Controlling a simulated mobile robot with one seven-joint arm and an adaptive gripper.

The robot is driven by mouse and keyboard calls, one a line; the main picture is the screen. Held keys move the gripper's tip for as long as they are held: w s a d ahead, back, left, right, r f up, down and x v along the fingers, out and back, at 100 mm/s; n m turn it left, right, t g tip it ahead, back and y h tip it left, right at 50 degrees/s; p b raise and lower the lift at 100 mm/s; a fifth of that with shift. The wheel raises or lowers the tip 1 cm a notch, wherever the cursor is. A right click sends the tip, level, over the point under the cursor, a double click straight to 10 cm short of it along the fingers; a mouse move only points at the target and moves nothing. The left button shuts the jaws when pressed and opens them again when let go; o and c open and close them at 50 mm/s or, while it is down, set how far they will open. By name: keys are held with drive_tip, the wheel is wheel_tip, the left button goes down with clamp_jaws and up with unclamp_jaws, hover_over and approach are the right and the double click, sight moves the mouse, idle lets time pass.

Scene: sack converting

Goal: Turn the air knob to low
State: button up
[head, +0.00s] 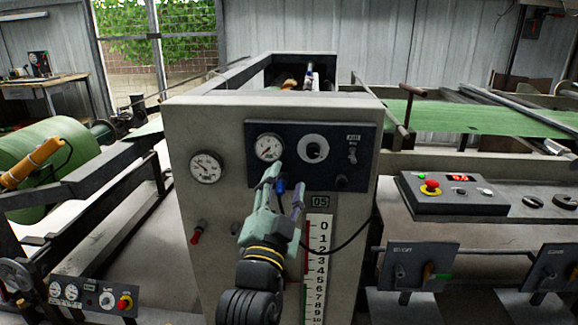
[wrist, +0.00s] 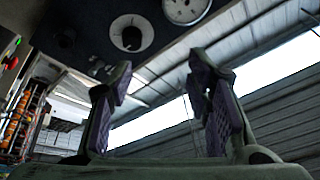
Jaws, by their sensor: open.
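A dark knob on a round white dial plate (head: 314,148) sits on the black panel (head: 350,183) of the grey cabinet. I take it for the air knob; its pointer setting is too small to read. It also shows at the top of the wrist view (wrist: 131,36). My gripper (head: 286,180) is open and empty, below and slightly left of the knob, apart from it. In the wrist view the two padded fingers (wrist: 164,82) stand well apart with nothing between them, and the knob lies beyond and above the left one.
A gauge (head: 268,147) is left of the knob, and a small labelled toggle (head: 352,155) is right of it. Another gauge (head: 206,167) and a red-tipped lever (head: 196,235) are on the cabinet's left. A black cable (head: 345,240) hangs below the panel. A control box (head: 455,193) stands right.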

sight(313, 154)
drive_tip(key=shift+m+g+h, duration=0.4)
drive_tip(key=shift+m+h, duration=0.3)
drive_tip(key=w+d+p, duration=0.1)
drive_tip(key=w, duration=0.2)
drive_tip(key=w+d+p, duration=0.1)
drive_tip(key=w+d, duration=0.1)
drive_tip(key=w, duration=0.1)
drive_tip(key=w+d+r+p, duration=0.1)
drive_tip(key=w, duration=0.2)
drive_tip(key=shift+w+d, duration=0.3)
drive_tip(key=shift+d, duration=0.05)
drive_tip(key=shift+w+r, duration=0.1)
drive_tip(key=shift+w, duration=0.4)
drive_tip(key=shift+c, duration=0.5)
clamp_jaws()
